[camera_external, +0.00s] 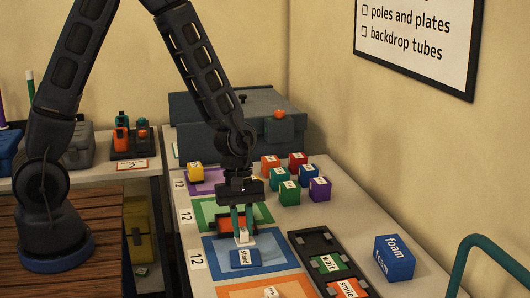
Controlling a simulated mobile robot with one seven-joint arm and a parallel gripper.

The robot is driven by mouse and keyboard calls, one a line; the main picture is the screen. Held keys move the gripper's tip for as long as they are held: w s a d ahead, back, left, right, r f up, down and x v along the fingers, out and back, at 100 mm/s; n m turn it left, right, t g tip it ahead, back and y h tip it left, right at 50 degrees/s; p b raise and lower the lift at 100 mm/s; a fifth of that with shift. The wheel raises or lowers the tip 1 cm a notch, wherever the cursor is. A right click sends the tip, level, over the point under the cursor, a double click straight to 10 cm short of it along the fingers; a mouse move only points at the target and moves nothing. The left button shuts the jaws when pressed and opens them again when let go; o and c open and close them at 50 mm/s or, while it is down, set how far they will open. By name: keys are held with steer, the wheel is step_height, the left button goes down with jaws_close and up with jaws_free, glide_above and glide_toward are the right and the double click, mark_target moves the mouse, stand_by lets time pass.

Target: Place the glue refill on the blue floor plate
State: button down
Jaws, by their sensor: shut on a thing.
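My gripper (243,232) points down over the blue floor plate (279,253), near its back edge. Its fingers are shut on a small white block (244,237), which looks like the glue refill. The fingers hide part of it, and I cannot tell whether it touches the plate. A blue block with a white label (245,258) lies on the plate, just in front of the held piece.
An orange object (222,224) sits behind my gripper on the green plate (204,213). An orange plate (230,293) with a white piece lies in front. A black tray (315,243) and blue foam box (394,258) stand to the right. Several coloured blocks stand behind.

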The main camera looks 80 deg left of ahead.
steer(key=shift+f, duration=2.2)
steer(key=shift+f, duration=0.2)
steer(key=c, duration=1.3)
jaws_free()
steer(key=shift+r, duration=0.1)
steer(key=v, duration=1.2)
step_height(320, 180, up, 16)
steer(key=m+t+y, duration=0.2)
steer(key=m, duration=0.7)
glide_above(243, 241)
steer(key=s+a, duration=0.7)
steer(key=s, duration=0.2)
steer(key=s+a+r+m+t, duration=0.1)
steer(key=s+r+m, duration=0.3)
steer(key=s, duration=0.3)
steer(key=s+a+r+m+t+y, duration=0.1)
steer(key=s+r+m, duration=0.4)
steer(key=s, duration=0.2)
steer(key=shift+r+t, duration=0.15)
steer(key=shift+t, duration=0.15)
